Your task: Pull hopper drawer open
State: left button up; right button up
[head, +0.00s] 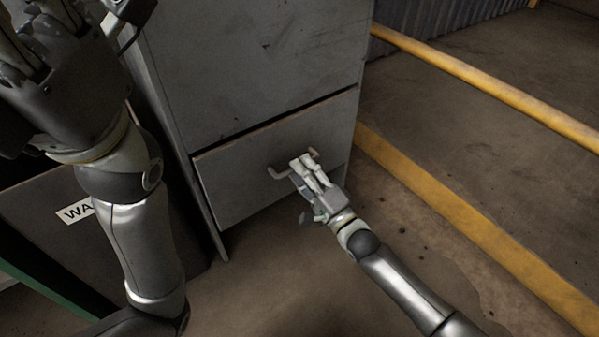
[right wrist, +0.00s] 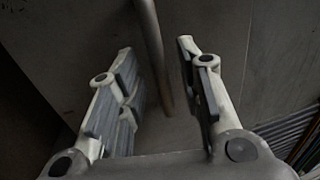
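The hopper drawer (head: 240,178) is the grey front at the bottom of a tall grey cabinet. A dark gap runs along its top edge. Its bar handle (head: 281,173) sits at the right of the drawer front. My right gripper (head: 303,163) is at the handle and hides part of it. In the right wrist view, the right gripper's fingers (right wrist: 156,75) stand apart, with the handle bar (right wrist: 150,42) running between them. My left gripper (head: 40,50) is raised at the upper left, away from the drawer, its fingertips partly out of frame.
The cabinet body (head: 250,60) rises above the drawer. A dark box with a white label (head: 77,211) stands to its left, partly behind my left arm. A yellow rail (head: 490,88) and a yellow floor strip (head: 450,205) lie to the right. The floor (head: 260,290) before the drawer is clear.

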jog(key=shift+x, duration=0.9)
grip_shut()
